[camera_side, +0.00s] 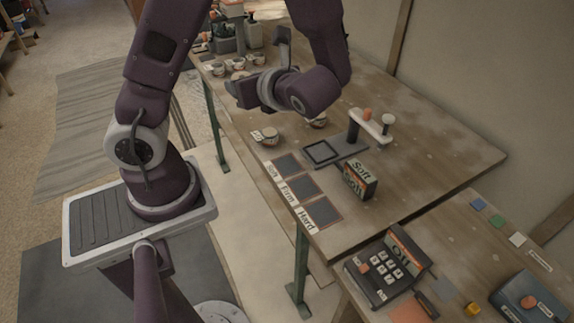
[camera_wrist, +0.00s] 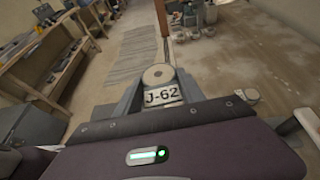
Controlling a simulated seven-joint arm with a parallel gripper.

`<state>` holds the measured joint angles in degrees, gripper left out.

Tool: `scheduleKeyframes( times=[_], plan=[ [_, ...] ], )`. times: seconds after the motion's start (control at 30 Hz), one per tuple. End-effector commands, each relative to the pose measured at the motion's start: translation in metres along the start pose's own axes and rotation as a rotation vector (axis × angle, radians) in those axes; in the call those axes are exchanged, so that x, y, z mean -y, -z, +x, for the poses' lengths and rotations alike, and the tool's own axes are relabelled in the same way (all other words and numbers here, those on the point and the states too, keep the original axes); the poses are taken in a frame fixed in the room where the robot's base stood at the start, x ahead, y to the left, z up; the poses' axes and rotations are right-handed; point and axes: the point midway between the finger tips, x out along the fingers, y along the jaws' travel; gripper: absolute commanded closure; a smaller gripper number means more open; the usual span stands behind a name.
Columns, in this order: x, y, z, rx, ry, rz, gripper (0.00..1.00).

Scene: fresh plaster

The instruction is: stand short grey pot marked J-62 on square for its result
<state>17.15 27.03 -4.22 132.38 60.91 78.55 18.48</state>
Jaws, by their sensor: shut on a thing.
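My gripper (camera_wrist: 160,85) is shut on the short grey pot (camera_wrist: 158,74), whose label reads J-62 in the wrist view. In the side view my gripper (camera_side: 240,93) is in the air over the table's left part, and the pot cannot be made out there. Three dark squares lie along the table's near left edge: the soft square (camera_side: 287,164), the firm square (camera_side: 304,187) and the hard square (camera_side: 321,211). Their label strips lie beside them, the first hard to read. No pot stands on them. A standing display (camera_side: 360,180) beside them reads "Soft".
A tester with a lever arm (camera_side: 370,125) and a flat plate (camera_side: 322,152) stands behind the squares. One pot (camera_side: 270,134) stands left of it, another (camera_side: 318,122) behind it. Several pots (camera_side: 238,64) stand further back. A keypad box (camera_side: 385,270) is on the near table.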

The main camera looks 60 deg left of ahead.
Motion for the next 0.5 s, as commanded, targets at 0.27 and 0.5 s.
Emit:
scheduleKeyframes(
  times=[0.27,0.5],
  plan=[
    [0.062,-0.022,-0.021,0.0,0.338,0.136,1.0],
    [0.086,-0.015,-0.029,0.004,0.46,0.198,1.0]
  ],
)
